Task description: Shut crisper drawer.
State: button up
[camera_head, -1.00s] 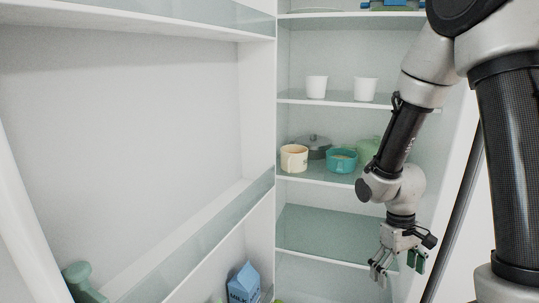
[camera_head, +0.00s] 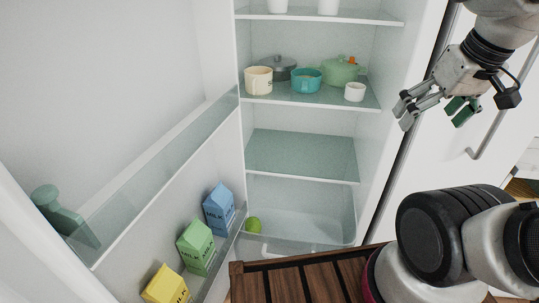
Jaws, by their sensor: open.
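The clear crisper drawer (camera_head: 318,240) is at the bottom of the open fridge, under the lowest glass shelf (camera_head: 300,158). Its front edge seems to stand out from the fridge, but how far is hard to tell. A round green fruit (camera_head: 253,225) shows at its left end, seemingly inside it. My gripper (camera_head: 430,112) is open and empty at the upper right. It is in front of the fridge's right side, well above and to the right of the drawer, with its fingers pointing down and left.
The open door on the left has bins holding blue (camera_head: 219,208), green (camera_head: 196,246) and yellow (camera_head: 166,287) milk cartons. Pots and cups, including a teal pot (camera_head: 307,80), stand on a shelf above. A brown slatted wooden piece (camera_head: 290,283) lies in front of the drawer.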

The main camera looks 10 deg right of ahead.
aim_at(349, 226)
jog(key=k, duration=0.9)
